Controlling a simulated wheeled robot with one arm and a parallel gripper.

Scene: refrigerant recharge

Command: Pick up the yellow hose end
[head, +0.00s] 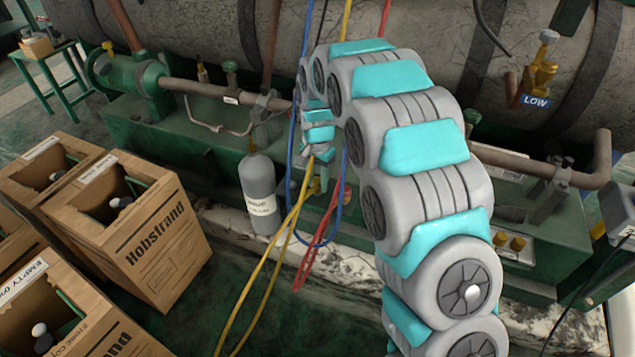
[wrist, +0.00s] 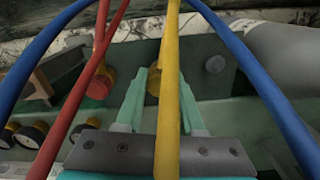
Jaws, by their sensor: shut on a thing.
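The yellow hose (head: 265,262) hangs in a loop below my gripper (head: 319,157) in the head view. In the wrist view the yellow hose (wrist: 168,110) runs straight down the middle, across the front of my gripper (wrist: 160,75). The pale green fingers are close together, shut on the yellow hose end. A brass-coloured piece (wrist: 153,84) shows between the fingers, partly behind the hose. The exact grip is hidden by the hose and small in the head view.
A blue hose (head: 292,150) and a red hose (head: 320,245) hang close by. A grey cylinder (head: 258,190) stands left of the hoses. Cardboard boxes (head: 165,255) stand at left. A brass valve with a LOW label (head: 535,100) is at upper right.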

